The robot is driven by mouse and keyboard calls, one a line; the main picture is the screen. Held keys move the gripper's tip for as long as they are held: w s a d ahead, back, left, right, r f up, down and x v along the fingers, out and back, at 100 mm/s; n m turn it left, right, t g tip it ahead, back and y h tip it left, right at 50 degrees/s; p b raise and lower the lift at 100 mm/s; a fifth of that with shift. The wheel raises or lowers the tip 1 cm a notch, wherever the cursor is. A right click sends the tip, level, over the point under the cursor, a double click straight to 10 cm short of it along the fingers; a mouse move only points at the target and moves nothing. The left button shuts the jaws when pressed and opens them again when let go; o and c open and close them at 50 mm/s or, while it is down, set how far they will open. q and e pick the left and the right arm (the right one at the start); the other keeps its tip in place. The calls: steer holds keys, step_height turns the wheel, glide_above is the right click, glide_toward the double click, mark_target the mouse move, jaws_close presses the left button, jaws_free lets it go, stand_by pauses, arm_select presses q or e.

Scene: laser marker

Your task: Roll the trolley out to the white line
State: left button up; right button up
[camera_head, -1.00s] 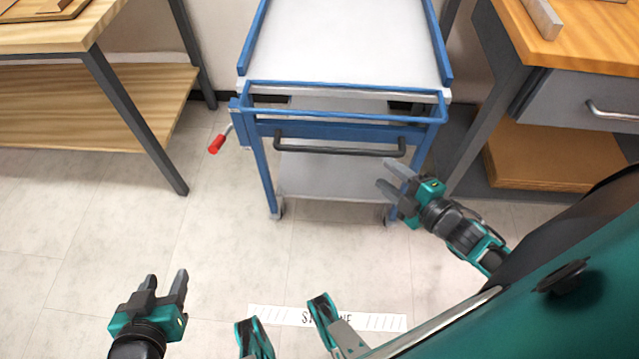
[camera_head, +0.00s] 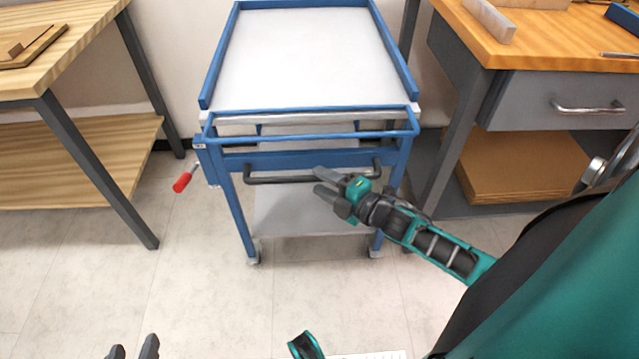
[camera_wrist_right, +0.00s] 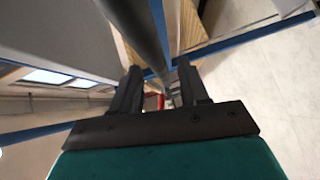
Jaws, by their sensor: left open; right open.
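The blue trolley (camera_head: 222,190) with a white top stands between two benches. Its dark bar handle (camera_head: 275,180) runs across the front below the blue rail. My right gripper (camera_head: 319,181) is open, with its fingertips at the right half of the handle. In the right wrist view a grey bar (camera_wrist_right: 145,30) runs down toward the gap between the open fingers (camera_wrist_right: 163,85); whether it touches them I cannot tell. My left gripper (camera_head: 132,347) is open and empty at the bottom edge, only its fingertips showing. The white line strip (camera_head: 385,355) shows partly at the bottom edge.
A red-tipped lever (camera_head: 183,181) sticks out at the trolley's left side. A wooden bench (camera_head: 70,85) stands left and a drawer bench (camera_head: 520,95) stands close on the right. The floor (camera_head: 300,305) in front of the trolley is clear.

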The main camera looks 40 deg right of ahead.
steer(key=shift+x, duration=0.8)
steer(key=shift+c, duration=0.2)
jaws_close()
